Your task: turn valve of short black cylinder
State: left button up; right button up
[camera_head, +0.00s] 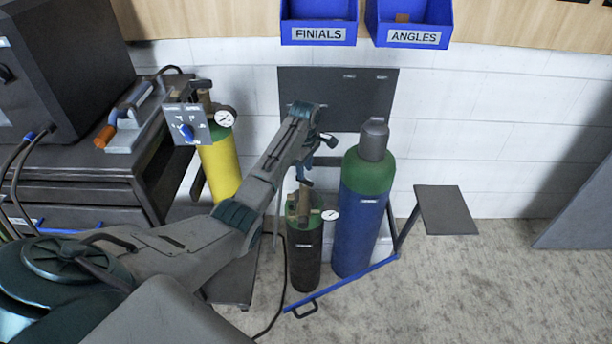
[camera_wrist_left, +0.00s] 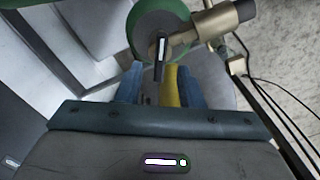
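The short black cylinder (camera_head: 305,262) stands upright on the floor, with a green top, brass valve fitting and round gauge (camera_head: 330,214). My left gripper (camera_head: 308,176) is above its top, pointing down. In the left wrist view the green top (camera_wrist_left: 160,25) and brass fitting (camera_wrist_left: 205,32) lie beyond the blue fingertips of my left gripper (camera_wrist_left: 155,80). The fingers are apart. A dark upright piece with a pale end (camera_wrist_left: 160,55) shows in line with the gap; contact cannot be told. A yellow strip shows beside the right finger. My right gripper is not seen.
A tall blue cylinder (camera_head: 362,222) with a green shoulder stands close on the right. A yellow cylinder (camera_head: 220,170) with a gauge stands left. A blue-edged cart frame (camera_head: 345,284) runs around the base. A dark workbench (camera_head: 70,165) is at left.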

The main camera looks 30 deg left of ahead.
aim_at(304, 181)
pick_arm(q)
notch_tip(304, 181, down, 3)
jog(key=shift+r, duration=0.1)
jog(key=shift+f, duration=0.55)
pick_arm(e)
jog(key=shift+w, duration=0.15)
pick_arm(q)
grip_shut()
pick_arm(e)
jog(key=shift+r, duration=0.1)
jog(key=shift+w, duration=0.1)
